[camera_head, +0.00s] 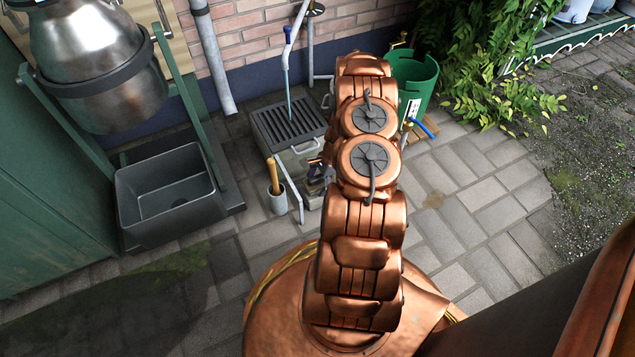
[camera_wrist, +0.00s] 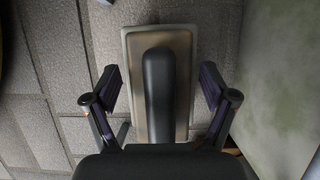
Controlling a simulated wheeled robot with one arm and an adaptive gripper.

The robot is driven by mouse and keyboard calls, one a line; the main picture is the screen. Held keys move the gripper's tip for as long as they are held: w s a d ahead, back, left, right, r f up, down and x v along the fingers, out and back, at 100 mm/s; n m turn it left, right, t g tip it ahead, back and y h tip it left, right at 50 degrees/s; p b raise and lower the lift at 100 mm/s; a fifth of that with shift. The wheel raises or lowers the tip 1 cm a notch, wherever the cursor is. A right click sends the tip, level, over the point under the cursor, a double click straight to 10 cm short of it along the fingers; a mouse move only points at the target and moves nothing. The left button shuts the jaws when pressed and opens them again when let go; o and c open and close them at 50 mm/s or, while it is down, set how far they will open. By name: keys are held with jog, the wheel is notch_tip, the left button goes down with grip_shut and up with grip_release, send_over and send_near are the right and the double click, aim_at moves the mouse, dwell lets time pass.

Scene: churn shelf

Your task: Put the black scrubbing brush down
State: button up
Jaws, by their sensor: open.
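The scrubbing brush (camera_wrist: 158,85) shows in the wrist view as a black rounded handle on a tan rectangular block. My gripper (camera_wrist: 162,103) is open, with one finger on each side of the brush and a visible gap between each finger and the handle. The block's near end is hidden by my gripper body. I cannot tell from this view exactly how the brush is supported. In the head view my gripper (camera_head: 317,178) is small and dark, low in front of the drain basin, partly hidden by my copper-coloured arm; the brush cannot be made out clearly there.
A grated drain basin (camera_head: 290,122) stands against the wall under a blue-handled tap pipe. A grey cup with a wooden handle (camera_head: 277,200) stands left of my gripper. A black tub (camera_head: 168,215) is further left, and a green bucket (camera_head: 418,75) behind right. Paving at right is clear.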

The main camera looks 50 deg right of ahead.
jog(key=p+v, duration=0.4)
jog(key=v, duration=0.8)
jog(key=shift+a+r+p, duration=0.15)
jog(key=shift+r+p, duration=0.15)
jog(key=w+a+r+n+g, duration=0.25)
jog(key=a+r+n, duration=0.55)
jog(key=a+r, duration=1.05)
jog(key=s+a+r+n+g+h, duration=0.1)
jog(key=s+a+r+n, duration=0.55)
jog(key=a+r, duration=0.45)
jog(key=s+a+r+n+h, duration=0.1)
jog(key=s+a+r+n, duration=0.1)
jog(key=s, duration=0.4)
jog(key=s+a+r+n+g+h, duration=0.1)
jog(key=s+a+r+n, duration=0.1)
jog(key=s, duration=0.5)
jog(key=s+a+r+n+h, duration=0.1)
jog(key=s+a+r+n, duration=0.1)
jog(key=s, duration=0.4)
notch_tip(320, 180, up, 3)
jog(key=shift+s+f+n, duration=0.2)
jog(key=shift+s+n, duration=0.2)
jog(key=shift+n, duration=0.35)
